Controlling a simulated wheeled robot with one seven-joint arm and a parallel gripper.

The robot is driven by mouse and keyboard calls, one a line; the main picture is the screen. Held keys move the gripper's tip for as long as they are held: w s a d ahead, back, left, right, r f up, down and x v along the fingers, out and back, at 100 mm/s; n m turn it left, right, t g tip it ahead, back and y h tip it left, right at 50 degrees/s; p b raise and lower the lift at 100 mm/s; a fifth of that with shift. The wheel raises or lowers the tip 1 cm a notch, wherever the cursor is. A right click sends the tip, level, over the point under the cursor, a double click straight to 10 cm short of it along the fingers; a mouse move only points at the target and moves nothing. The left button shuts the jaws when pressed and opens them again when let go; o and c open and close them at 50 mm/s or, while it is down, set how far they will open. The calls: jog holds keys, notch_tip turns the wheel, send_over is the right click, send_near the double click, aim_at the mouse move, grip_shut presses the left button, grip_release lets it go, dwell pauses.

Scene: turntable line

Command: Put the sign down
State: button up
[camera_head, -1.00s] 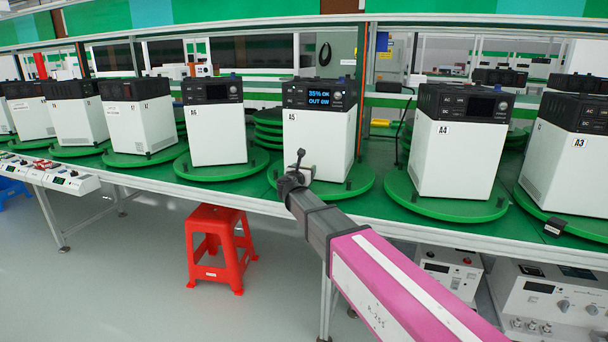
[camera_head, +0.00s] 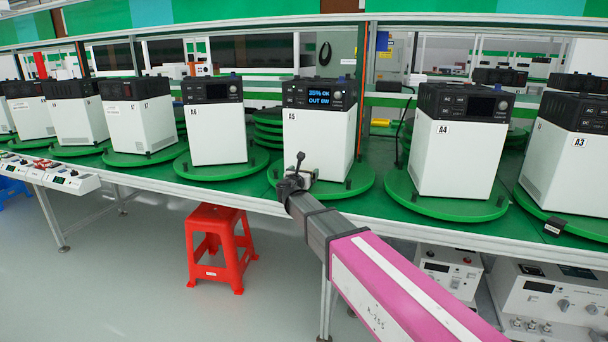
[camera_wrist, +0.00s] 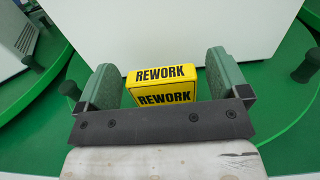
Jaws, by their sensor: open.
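The sign, a small yellow block marked REWORK (camera_wrist: 162,86), stands upright in the wrist view on a green turntable, in front of a white unit. My gripper (camera_wrist: 160,85) is open, with one green finger on each side of the sign and a gap visible at both sides. In the head view my gripper (camera_head: 297,182) is at the front of the A5 unit (camera_head: 318,140), over its green turntable (camera_head: 350,184). The sign cannot be made out in the head view, where my gripper covers that spot.
The A6 unit (camera_head: 218,136) stands on a turntable to the left, and the A4 unit (camera_head: 452,158) on one to the right. Short dark posts, such as one (camera_wrist: 306,66) at the right, rise from the turntable rim. A red stool (camera_head: 220,240) stands below the table.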

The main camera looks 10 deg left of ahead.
jog(key=s, duration=1.1)
jog(key=shift+s+a, duration=0.35)
jog(key=shift+a, duration=0.1)
dwell(1.6)
